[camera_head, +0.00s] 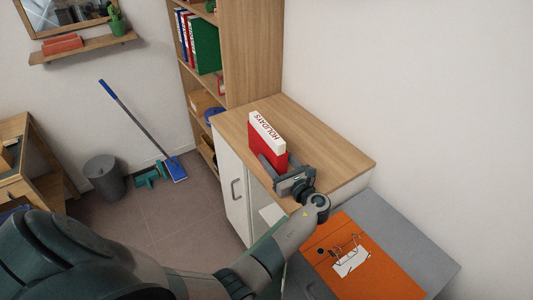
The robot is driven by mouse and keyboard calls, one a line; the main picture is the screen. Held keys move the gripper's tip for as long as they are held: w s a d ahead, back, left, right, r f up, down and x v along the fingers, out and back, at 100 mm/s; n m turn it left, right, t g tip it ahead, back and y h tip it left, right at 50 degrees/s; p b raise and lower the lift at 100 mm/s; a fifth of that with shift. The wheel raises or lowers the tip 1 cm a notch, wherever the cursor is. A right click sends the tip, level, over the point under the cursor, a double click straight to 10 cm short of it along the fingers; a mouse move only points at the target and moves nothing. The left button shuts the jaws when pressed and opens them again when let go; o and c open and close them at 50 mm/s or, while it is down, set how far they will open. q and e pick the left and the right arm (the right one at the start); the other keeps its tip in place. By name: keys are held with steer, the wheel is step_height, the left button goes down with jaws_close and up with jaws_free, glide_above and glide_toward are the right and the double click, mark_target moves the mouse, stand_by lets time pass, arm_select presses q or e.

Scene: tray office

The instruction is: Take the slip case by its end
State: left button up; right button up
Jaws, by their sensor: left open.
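The slip case (265,141) is red with a white spine lettered HOLIDAYS. It stands upright on the wooden top of a cabinet (335,152). My left gripper (277,161) is open at the near end of the slip case, low and close to the cabinet top. One finger shows along the left side of the case's near end. The other finger is on the right, and I cannot tell whether either one touches the case. My right gripper is not in view.
A tall shelf (255,60) with binders stands behind the cabinet. The wall is close on the right. An orange binder (365,255) lies on a grey surface (425,258) at the front right. The cabinet top is clear right of the case.

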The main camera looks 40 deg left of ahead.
arm_select(q)
steer(key=shift+b+x, duration=0.4)
steer(key=shift+x, duration=1.1)
steer(key=shift+d, duration=0.1)
steer(key=shift+c, duration=0.3)
steer(key=c, duration=1.1)
steer(key=shift+r, duration=0.15)
